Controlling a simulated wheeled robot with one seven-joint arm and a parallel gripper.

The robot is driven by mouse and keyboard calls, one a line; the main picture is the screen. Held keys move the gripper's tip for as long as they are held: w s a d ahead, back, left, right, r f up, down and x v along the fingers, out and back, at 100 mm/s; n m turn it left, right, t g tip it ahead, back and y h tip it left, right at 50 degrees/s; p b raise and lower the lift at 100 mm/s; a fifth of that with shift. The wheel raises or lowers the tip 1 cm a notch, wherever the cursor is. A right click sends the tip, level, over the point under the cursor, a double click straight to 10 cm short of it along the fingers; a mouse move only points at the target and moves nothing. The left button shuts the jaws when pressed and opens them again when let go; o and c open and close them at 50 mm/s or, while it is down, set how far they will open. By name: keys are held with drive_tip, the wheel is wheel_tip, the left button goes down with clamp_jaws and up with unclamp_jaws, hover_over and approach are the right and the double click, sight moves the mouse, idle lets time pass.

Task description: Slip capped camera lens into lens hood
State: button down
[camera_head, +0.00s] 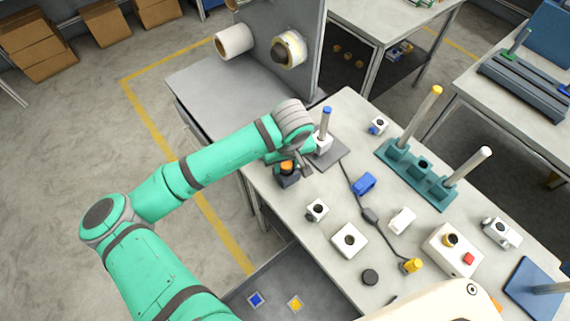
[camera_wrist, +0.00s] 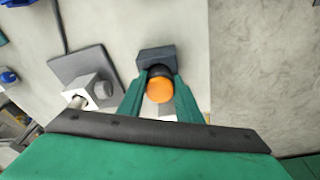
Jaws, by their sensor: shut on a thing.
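The capped lens, a short black cylinder with an orange top (camera_head: 287,166), is at the dark grey block (camera_head: 289,181) near the table's left edge. In the wrist view the orange top (camera_wrist: 159,90) lies between the two green fingers of my gripper (camera_wrist: 158,82), which are shut on the lens. The dark block (camera_wrist: 155,57) is right at the fingertips; I cannot tell whether the lens sits in it or just above it. The lens hood is not clear to me: a white square block with a dark round opening (camera_head: 349,240) stands nearer the table's middle.
A grey plate (camera_head: 329,154) with a blue-topped post (camera_head: 326,122) stands close to my gripper. A teal rack (camera_head: 440,196) with posts stands farther right.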

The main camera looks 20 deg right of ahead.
drive_tip(key=shift+s+d+f, duration=0.2)
drive_tip(key=shift+d+f, duration=0.05)
drive_tip(key=shift+f, duration=0.2)
drive_tip(key=shift+s+d+f, duration=0.15)
drive_tip(key=shift+d+f, duration=0.05)
drive_tip(key=shift+f, duration=0.2)
idle(0.6)
drive_tip(key=shift+r, duration=0.1)
idle(0.4)
drive_tip(key=shift+d, duration=0.4)
drive_tip(key=shift+w+d+r, duration=0.1)
drive_tip(key=shift+w+d, duration=0.05)
drive_tip(key=shift+w, duration=0.05)
drive_tip(key=shift+s+a+r, duration=0.15)
drive_tip(key=shift+a+r, duration=0.25)
drive_tip(key=shift+a, duration=0.2)
drive_tip(key=shift+d, duration=0.1)
idle(0.3)
